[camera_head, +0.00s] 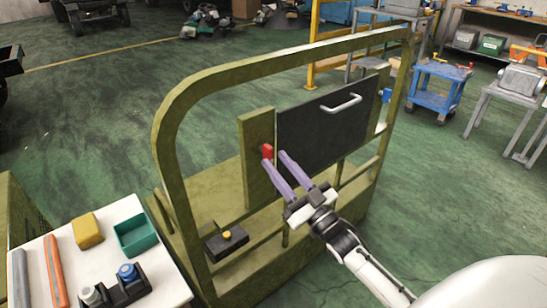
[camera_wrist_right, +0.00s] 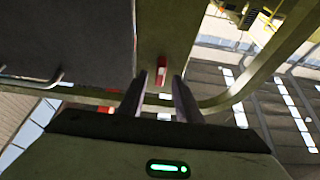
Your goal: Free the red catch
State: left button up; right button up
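The red catch (camera_head: 267,151) is on an olive post beside the left edge of a dark panel (camera_head: 315,128) with a white handle (camera_head: 342,104). The panel stands upright in an olive frame (camera_head: 175,110) and looks shut. My right gripper (camera_head: 275,158) is open, its two purple fingers pointing at the catch, with the tips close to it. In the right wrist view the red catch (camera_wrist_right: 161,72) shows between the fingertips of the right gripper (camera_wrist_right: 160,82), with a gap on each side. I cannot tell whether they touch it. My left gripper is not in view.
A white table (camera_head: 85,257) at lower left holds a yellow block (camera_head: 88,230), a green bin (camera_head: 136,234) and several tools. A black box with a yellow knob (camera_head: 227,238) sits low in the frame. A blue cart (camera_head: 437,92) stands beyond at right.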

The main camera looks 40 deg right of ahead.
aim_at(266, 152)
jog(key=shift+x, duration=1.3)
grip_shut()
